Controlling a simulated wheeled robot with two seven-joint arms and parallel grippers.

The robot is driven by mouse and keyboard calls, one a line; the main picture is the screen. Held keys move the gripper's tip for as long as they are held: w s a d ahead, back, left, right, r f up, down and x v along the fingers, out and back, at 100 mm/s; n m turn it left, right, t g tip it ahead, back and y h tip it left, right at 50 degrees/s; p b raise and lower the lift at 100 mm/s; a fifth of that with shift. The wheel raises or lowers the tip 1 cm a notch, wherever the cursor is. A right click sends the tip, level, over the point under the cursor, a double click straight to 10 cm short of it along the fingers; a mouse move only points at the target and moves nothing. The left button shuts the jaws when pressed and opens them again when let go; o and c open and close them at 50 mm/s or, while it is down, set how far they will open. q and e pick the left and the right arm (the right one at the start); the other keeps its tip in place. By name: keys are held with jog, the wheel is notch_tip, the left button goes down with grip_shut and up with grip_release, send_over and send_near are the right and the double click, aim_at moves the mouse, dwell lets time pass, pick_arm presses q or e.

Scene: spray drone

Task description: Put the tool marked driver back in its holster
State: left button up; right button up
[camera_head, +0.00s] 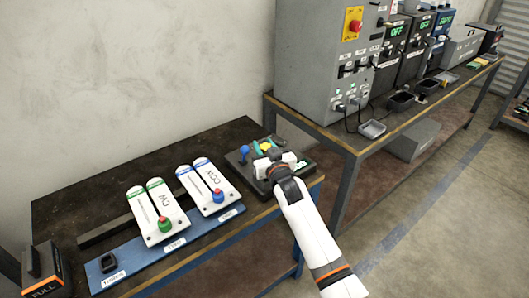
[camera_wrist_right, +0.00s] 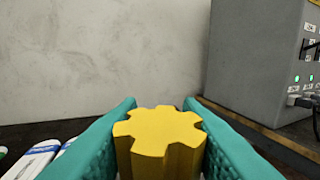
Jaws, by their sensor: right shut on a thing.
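My right gripper (camera_head: 264,145) is over the dark tray-like base (camera_head: 236,163) at the table's right end. In the right wrist view its teal fingers (camera_wrist_right: 160,140) are shut on a yellow lobed knob (camera_wrist_right: 158,130), gripping its sides; the knob also shows small in the head view (camera_head: 266,148). What is under the knob is hidden, and I cannot tell whether it is lifted. No driver marking is readable. My left gripper is out of view.
A blue knob (camera_head: 244,150) stands on the base's left side. White paired units marked CW (camera_head: 165,203) and CCW (camera_head: 208,182) stand on the blue strip. An orange-black block (camera_head: 45,270) is at lower left. A grey control cabinet (camera_head: 325,65) stands behind right.

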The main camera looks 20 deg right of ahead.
jog(key=shift+f, duration=0.75)
jog(key=shift+f, duration=0.2)
jog(key=o, duration=1.2)
jog(key=shift+c, duration=0.2)
jog(key=shift+s+r, duration=0.1)
jog(key=shift+r, duration=0.05)
jog(key=s, duration=1.2)
jog(key=shift+d+b, duration=0.2)
jog(key=shift+b, duration=0.15)
jog(key=shift+w, duration=0.1)
